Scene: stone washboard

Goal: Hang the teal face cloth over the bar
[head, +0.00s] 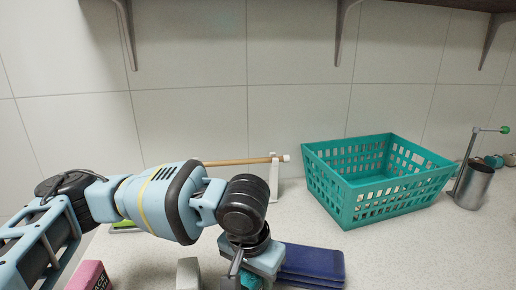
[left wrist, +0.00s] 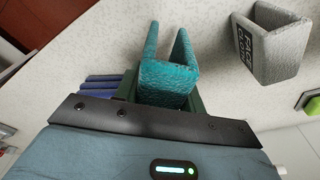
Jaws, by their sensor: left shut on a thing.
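The teal face cloth (left wrist: 165,82) is folded into a U shape with two flaps in the left wrist view. My left gripper (left wrist: 160,97) is shut on its folded edge. In the head view only a small teal part (head: 250,281) shows below the gripper, at the bottom edge. The bar (head: 238,161) is a wooden rod on a white stand (head: 275,178) near the back wall. My left arm hides much of the bar and its left end. The gripper is in front of the bar, apart from it. My right gripper is out of view.
A navy folded cloth (head: 313,264) lies just right of the gripper. A grey folded cloth (head: 188,274) stands to its left, with a pink item (head: 90,276) farther left. A teal basket (head: 375,180) and a metal canister (head: 474,186) stand right. Shelf brackets (head: 345,30) hang above.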

